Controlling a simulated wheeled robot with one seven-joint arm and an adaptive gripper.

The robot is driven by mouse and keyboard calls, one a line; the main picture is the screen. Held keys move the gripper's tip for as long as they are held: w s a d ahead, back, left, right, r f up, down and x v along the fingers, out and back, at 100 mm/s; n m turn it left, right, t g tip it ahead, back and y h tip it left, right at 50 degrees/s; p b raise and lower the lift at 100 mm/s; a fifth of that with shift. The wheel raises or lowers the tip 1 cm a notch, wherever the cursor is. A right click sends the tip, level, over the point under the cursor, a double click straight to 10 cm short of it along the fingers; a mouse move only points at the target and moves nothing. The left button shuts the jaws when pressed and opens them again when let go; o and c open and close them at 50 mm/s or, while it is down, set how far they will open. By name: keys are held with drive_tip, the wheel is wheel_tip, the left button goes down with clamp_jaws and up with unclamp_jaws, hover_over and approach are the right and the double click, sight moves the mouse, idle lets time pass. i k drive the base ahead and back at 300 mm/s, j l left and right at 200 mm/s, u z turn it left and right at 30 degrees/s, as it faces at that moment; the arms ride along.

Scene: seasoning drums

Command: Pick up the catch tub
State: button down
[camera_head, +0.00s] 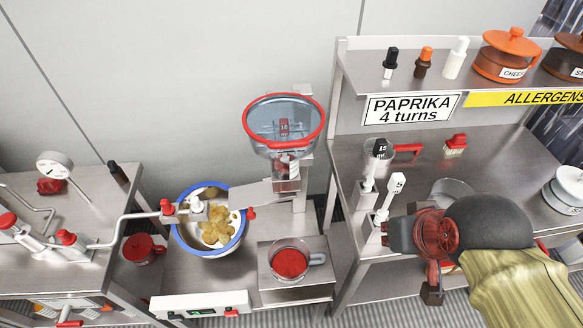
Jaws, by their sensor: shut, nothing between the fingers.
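No label marks the catch tub, so I cannot tell for certain which vessel it is. A clear round tub with red contents (290,263) and a side handle stands on a low steel stand, below and beside the hopper. A smaller red vessel (143,250) is at the left, beside the drum. My gripper (390,235) is at the right, over the front edge of the right-hand table. It is shut and empty, well to the right of both vessels. A white-handled tool beside it partly overlaps my view of the table edge.
A blue-rimmed drum (209,219) holds tan pieces. A red-rimmed clear hopper (284,120) stands behind the stand. The right table (500,150) carries a clear cup with a red handle (380,152), a red brush (455,146) and a metal bowl (453,190). A shelf with bottles is above.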

sight(289, 260)
drive_tip(key=z, duration=1)
drive_tip(key=u, duration=1.8)
